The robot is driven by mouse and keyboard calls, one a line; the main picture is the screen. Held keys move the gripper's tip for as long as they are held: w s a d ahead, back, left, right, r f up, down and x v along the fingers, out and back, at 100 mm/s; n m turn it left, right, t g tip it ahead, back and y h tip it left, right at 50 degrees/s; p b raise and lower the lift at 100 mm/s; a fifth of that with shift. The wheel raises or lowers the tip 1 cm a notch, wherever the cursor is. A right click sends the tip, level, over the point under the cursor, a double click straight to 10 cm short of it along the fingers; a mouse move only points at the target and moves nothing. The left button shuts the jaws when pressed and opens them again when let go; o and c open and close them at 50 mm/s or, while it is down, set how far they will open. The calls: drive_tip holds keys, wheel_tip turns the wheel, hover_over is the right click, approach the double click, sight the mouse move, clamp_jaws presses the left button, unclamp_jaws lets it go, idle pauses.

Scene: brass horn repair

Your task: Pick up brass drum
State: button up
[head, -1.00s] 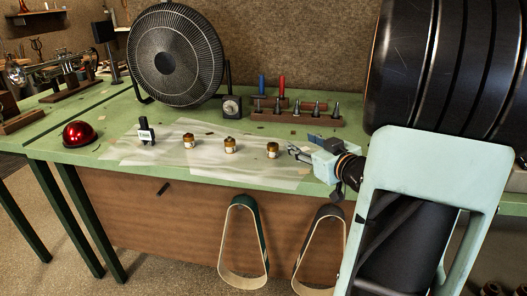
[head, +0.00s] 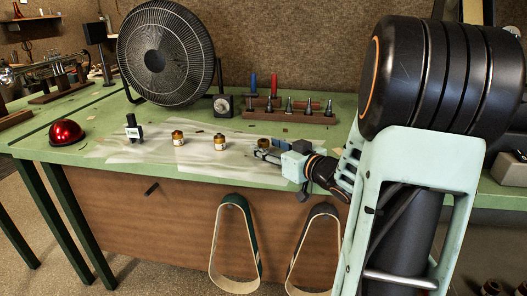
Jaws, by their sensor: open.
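Three small brass drums with pale labels stand in a row on a translucent sheet on the green bench: a left one (head: 178,138), a middle one (head: 220,142) and a right one (head: 264,143). My gripper (head: 262,154) reaches in from the right, low over the sheet, its fingers pointing left. It is open. Its fingers are at the right drum and cover its lower part. I cannot tell whether the drum is between the fingers or behind them, or whether they touch. The left and middle drums stand clear of the gripper.
A black item with a pale label (head: 132,128) and a red dome (head: 66,132) stand left of the drums. A black fan (head: 166,55), a small dial box (head: 223,105) and a rack of tools (head: 290,114) stand behind. Two loops (head: 236,245) hang at the front.

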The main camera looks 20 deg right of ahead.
drive_tip(key=shift+x, duration=1.2)
clamp_jaws()
drive_tip(key=shift+r, duration=0.1)
